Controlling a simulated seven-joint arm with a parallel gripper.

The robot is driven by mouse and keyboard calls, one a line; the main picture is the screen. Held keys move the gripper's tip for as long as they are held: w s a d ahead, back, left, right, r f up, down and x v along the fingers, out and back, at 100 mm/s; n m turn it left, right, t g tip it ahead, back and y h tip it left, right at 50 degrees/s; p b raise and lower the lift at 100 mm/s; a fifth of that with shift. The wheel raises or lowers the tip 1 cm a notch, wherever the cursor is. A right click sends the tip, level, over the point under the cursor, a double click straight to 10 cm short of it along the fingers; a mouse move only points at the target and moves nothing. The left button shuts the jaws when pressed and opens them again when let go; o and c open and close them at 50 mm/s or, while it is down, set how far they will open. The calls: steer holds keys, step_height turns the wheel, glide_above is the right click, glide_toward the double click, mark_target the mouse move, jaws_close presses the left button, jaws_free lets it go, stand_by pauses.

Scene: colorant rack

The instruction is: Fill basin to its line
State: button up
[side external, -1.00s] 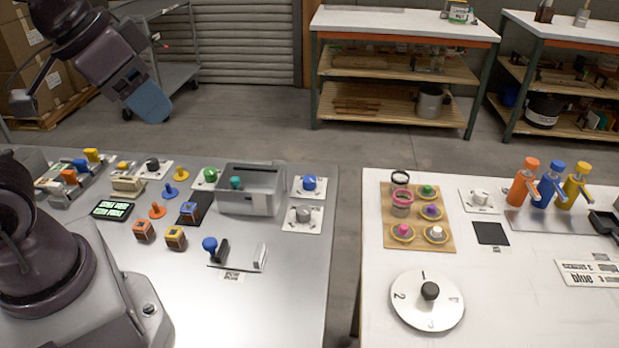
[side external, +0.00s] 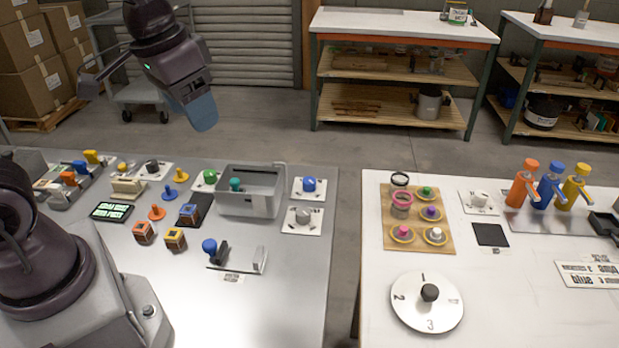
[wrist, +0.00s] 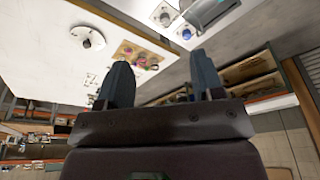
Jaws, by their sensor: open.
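A grey open basin (side external: 263,198) stands at the back right of the left metal table, with a thin spout or pipe at its back right corner. No line or liquid level can be made out inside. A blue knob (side external: 309,184) and a grey knob (side external: 303,215) sit on white plates to its right. My gripper (side external: 203,118) is raised in the air behind and above the left table, apart from everything. In the wrist view its two fingers (wrist: 165,82) are spread with nothing between them.
The left table's front right is clear.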

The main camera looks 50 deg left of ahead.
steer(key=w+a+f+n+g, duration=0.25)
steer(key=w+f, duration=0.35)
steer(key=w, duration=0.6)
steer(key=n, duration=0.4)
glide_toward(310, 180)
steer(key=shift+m, duration=0.25)
step_height(310, 180, down, 9)
steer(key=shift+a+f, duration=0.2)
steer(key=shift+f, duration=0.05)
steer(key=c, duration=0.9)
steer(key=shift+w+m, duration=0.1)
steer(key=shift+m, duration=1.9)
steer(key=o, duration=0.9)
